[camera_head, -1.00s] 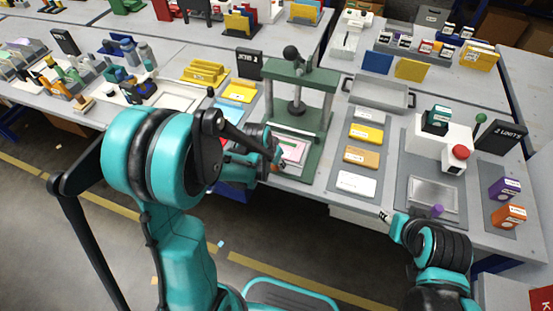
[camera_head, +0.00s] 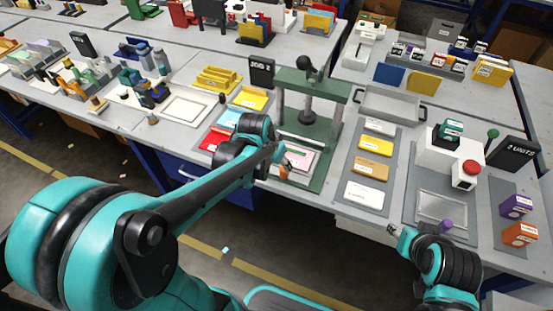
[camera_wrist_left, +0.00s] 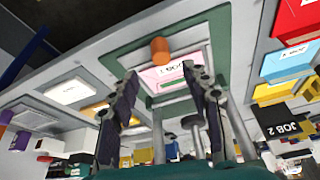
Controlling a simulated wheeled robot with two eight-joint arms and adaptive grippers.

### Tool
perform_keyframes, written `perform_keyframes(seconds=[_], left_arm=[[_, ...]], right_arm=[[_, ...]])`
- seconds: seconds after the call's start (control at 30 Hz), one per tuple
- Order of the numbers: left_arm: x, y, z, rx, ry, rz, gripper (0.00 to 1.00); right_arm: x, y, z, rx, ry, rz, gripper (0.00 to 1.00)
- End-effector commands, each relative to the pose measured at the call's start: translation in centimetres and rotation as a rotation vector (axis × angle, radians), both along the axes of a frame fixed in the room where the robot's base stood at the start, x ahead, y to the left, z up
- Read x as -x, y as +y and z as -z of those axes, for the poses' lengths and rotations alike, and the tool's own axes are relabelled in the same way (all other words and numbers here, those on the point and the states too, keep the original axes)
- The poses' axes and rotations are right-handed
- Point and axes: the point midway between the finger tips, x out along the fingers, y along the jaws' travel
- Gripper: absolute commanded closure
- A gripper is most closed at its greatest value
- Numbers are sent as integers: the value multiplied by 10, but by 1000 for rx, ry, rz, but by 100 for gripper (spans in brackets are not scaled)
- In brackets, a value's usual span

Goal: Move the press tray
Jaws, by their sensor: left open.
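The press (camera_head: 330,135) is a green frame with a screw column and plate. The press tray (camera_head: 308,152) sits low at its front with a pink and white card on it; in the left wrist view the card (camera_wrist_left: 155,73) is labelled JOB. An orange knob (camera_head: 284,173) sticks out at the tray's front edge, and it also shows in the left wrist view (camera_wrist_left: 160,50). My left gripper (camera_head: 281,158) is open at the knob, its fingers spread either side of the tray in the wrist view. My right gripper (camera_head: 395,230) is by the table's front edge; its jaws are too small to judge.
To the right of the press lies a grey board (camera_head: 392,143) with white and yellow cards. Behind it is a grey tray with handles (camera_head: 392,103). To the left are red and blue cards (camera_head: 229,118). A red-button device (camera_head: 466,172) stands further right.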

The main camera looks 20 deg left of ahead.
Motion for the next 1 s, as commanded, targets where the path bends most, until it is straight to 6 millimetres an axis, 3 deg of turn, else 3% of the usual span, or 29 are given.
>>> perform_keyframes(seconds=[0.23,0.83,1.0], left_arm=[[9,2,-22,0,0,0,52],[10,2,-24,1,-1,-1,52],[29,-1,-37,-2,-27,-31,52]], right_arm=[[0,0,0,0,0,0,60],[0,0,0,0,0,0,60],[0,0,0,0,0,0,60]])
